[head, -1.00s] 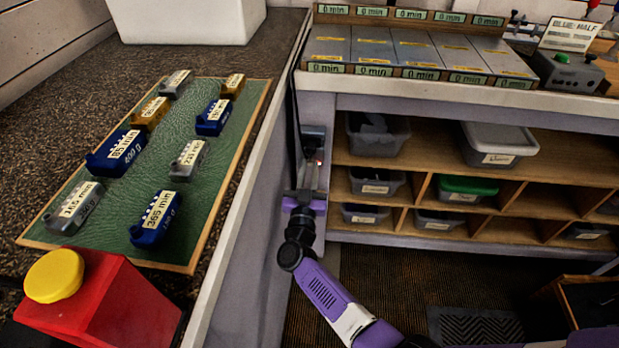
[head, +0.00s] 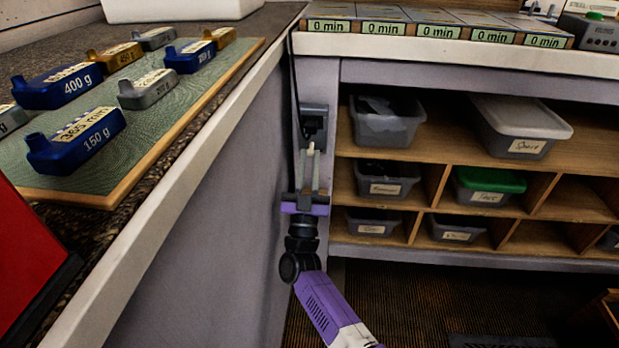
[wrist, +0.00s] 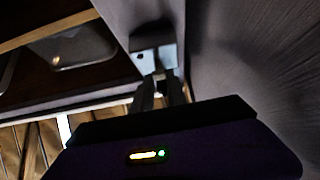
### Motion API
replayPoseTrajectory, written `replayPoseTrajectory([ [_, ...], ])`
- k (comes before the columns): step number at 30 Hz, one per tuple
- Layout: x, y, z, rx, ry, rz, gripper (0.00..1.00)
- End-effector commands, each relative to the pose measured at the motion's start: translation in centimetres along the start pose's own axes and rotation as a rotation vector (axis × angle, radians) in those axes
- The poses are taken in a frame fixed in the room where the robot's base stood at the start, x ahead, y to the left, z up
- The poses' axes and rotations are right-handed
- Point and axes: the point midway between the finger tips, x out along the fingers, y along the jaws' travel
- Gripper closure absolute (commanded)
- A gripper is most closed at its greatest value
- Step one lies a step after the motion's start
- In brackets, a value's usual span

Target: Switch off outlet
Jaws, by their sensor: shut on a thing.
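The grey outlet box (head: 313,120) is fixed to the post at the end of the shelf unit, with a dark socket area on its face and a black cable running up from it. It also shows in the wrist view (wrist: 153,58). My gripper (head: 311,155) reaches up to the box's lower edge. Its fingers are close together on a small pale piece, which looks like the outlet's switch (wrist: 158,80). The fingers hide much of this piece, so its on or off position cannot be told.
Shelves with labelled grey bins (head: 384,122) stand to the right. A counter with a green mat (head: 150,120) and several weights is on the left. A red object (head: 25,260) is at its near end. A row of "0 min" blocks (head: 440,30) lies above the shelves.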

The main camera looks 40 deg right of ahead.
Motion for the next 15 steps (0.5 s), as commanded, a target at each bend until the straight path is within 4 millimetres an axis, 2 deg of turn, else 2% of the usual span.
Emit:
replayPoseTrajectory([
  [1,-0.72,0.02,0.83,-0.001,0.020,0.000,1.00],
  [15,-0.53,-0.02,0.96,0.000,0.137,-0.001,1.00],
])
